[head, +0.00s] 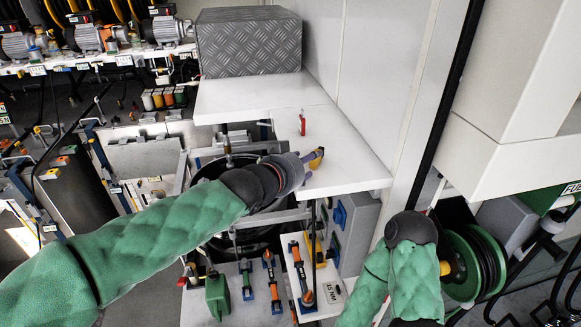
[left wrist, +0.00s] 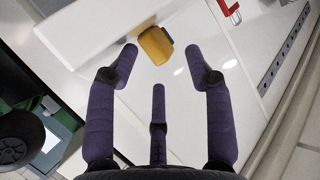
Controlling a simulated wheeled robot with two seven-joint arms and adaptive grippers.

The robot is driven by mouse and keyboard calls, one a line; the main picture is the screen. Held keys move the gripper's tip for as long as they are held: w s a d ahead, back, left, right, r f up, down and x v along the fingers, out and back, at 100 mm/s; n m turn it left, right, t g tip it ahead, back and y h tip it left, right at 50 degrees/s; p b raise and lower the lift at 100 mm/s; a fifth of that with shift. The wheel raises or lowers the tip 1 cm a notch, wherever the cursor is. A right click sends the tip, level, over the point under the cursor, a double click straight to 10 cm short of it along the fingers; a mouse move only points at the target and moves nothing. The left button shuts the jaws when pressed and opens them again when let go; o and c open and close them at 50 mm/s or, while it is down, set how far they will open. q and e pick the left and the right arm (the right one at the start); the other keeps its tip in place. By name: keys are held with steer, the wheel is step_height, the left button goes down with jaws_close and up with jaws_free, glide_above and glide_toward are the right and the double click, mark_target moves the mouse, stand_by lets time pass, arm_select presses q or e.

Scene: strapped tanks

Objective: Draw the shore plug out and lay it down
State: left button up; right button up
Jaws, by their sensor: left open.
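A grey box (head: 355,235) under the white worktop carries blue fittings (head: 340,216) on its side; I cannot tell for certain which is the shore plug. My left gripper (head: 312,163) is over the front part of the worktop, above and left of that box. It is open with purple fingers, and also shows in the left wrist view (left wrist: 160,80). A small yellow object (head: 317,157) lies just beyond its fingertips, and shows between and ahead of them in the left wrist view (left wrist: 156,45). The fingers do not close on it. My right gripper is out of sight.
The white worktop (head: 345,150) is mostly bare, with a red padlock-like item (head: 302,123) farther back and a grey checker-plate box (head: 250,42) behind. A green hose reel (head: 470,262) stands at right. Orange-handled tools (head: 300,272) and a green can (head: 217,296) are below.

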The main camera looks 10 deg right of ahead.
arm_select(q)
steer(key=v, duration=1)
steer(key=shift+s+a+r, duration=0.2)
steer(key=shift+s, duration=0.1)
